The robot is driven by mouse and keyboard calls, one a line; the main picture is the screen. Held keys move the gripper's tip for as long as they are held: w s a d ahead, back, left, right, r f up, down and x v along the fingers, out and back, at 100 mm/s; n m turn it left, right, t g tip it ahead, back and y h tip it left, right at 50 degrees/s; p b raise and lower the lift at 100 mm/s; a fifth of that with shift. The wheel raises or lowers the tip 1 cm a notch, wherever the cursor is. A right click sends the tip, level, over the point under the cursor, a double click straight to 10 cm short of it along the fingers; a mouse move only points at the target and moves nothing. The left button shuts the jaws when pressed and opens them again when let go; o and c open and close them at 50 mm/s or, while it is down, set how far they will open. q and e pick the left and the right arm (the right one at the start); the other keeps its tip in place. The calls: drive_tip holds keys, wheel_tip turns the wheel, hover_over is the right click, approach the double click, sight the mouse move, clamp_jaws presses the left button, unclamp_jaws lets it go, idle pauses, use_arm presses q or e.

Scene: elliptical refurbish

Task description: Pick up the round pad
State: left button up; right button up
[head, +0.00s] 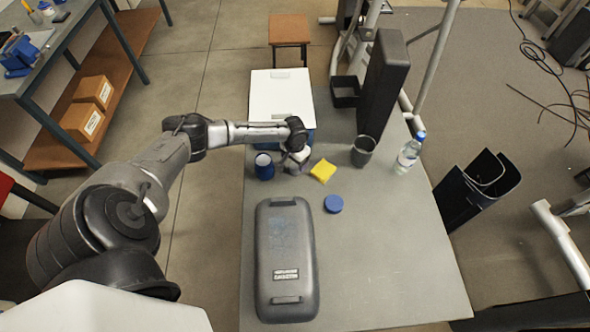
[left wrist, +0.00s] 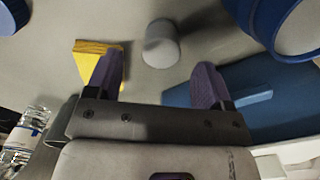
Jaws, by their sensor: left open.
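A short, light grey round piece, which looks like the round pad (left wrist: 161,46), stands on the grey table in the left wrist view. My left gripper (head: 296,166) is open above the table, its purple-grey fingers (left wrist: 156,72) apart. In the wrist view the pad shows beyond and between the fingertips, with no contact visible. In the head view my gripper and wrist largely hide the pad. A flat blue disc (head: 333,203) lies nearer me on the table. My right gripper is not in view.
A yellow sponge (head: 322,170) lies right of the gripper, and a blue jar (head: 264,166) stands left of it. A grey cup (head: 362,151), water bottle (head: 409,151) and long grey case (head: 286,258) are also on the table (head: 390,255). The table's right front is clear.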

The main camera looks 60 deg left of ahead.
sight(295, 165)
use_arm(q)
drive_tip(key=shift+w+a+f+b, duration=0.1)
drive_tip(key=shift+f+b, duration=0.3)
drive_tip(key=shift+f, duration=1.15)
drive_tip(key=shift+a+f+b, duration=0.1)
drive_tip(key=shift+f+b, duration=0.3)
drive_tip(key=shift+f, duration=1.1)
drive_tip(key=shift+c, duration=0.4)
drive_tip(key=c, duration=1)
drive_tip(key=shift+r, duration=0.1)
drive_tip(key=shift+r, duration=0.4)
drive_tip(key=r, duration=0.2)
drive_tip(key=r+p, duration=0.1)
drive_tip(key=r, duration=0.1)
drive_tip(key=shift+w+d+p, duration=0.15)
drive_tip(key=shift+d+p, duration=0.15)
drive_tip(key=shift+d, duration=0.1)
drive_tip(key=w+d+r, duration=0.1)
drive_tip(key=d+r, duration=0.1)
drive_tip(key=d, duration=0.1)
drive_tip(key=w+d+r+p, duration=0.1)
drive_tip(key=d+r, duration=0.1)
drive_tip(key=d, duration=0.2)
drive_tip(key=w+d+r, duration=0.1)
drive_tip(key=d+r, duration=0.1)
drive_tip(key=d, duration=0.1)
drive_tip(key=shift+w+d+p, duration=0.15)
drive_tip(key=shift+w+p, duration=0.05)
drive_tip(key=shift+p, duration=0.1)
